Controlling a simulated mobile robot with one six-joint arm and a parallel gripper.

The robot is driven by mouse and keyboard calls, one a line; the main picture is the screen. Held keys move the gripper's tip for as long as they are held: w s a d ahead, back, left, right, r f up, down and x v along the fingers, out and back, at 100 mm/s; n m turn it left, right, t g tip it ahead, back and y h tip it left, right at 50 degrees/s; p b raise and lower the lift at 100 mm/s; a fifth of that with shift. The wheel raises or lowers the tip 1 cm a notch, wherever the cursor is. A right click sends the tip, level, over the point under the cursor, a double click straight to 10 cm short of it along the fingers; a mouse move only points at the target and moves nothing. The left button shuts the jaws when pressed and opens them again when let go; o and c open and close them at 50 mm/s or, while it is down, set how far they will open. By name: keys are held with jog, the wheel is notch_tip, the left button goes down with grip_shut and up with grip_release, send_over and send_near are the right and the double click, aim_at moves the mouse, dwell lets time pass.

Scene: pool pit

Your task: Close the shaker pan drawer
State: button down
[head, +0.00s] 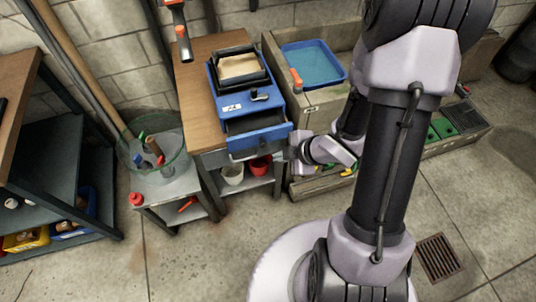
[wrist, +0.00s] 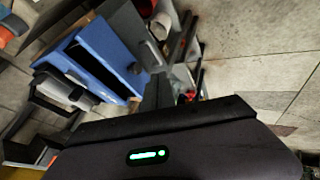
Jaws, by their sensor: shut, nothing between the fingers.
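The shaker (head: 226,105) is a blue box on a wooden bench, with a tan-filled pan on top. Its blue pan drawer (head: 256,142) is pulled out at the front, its dark inside showing. In the wrist view the blue drawer (wrist: 104,58) appears tilted at upper left, with a small dark knob on its face. My gripper (head: 296,146) is just right of the drawer's front corner in the head view; I cannot tell if it touches. In the wrist view the fingers (wrist: 158,92) are together and empty, beside the drawer face.
A wooden planter with a blue tray (head: 312,64) stands right of the bench. A white bucket (head: 232,174) and red bucket (head: 259,165) sit below the drawer. A glass tub (head: 152,152) with tools is at left. The floor in front is clear.

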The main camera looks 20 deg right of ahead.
jog(key=w+a+f+b, duration=0.1)
jog(key=w+f+b, duration=0.1)
jog(key=w+f, duration=0.2)
jog(key=w, duration=0.2)
jog(key=shift+w+a+f, duration=0.2)
jog(key=shift+w+a, duration=0.1)
jog(key=shift+w, duration=0.05)
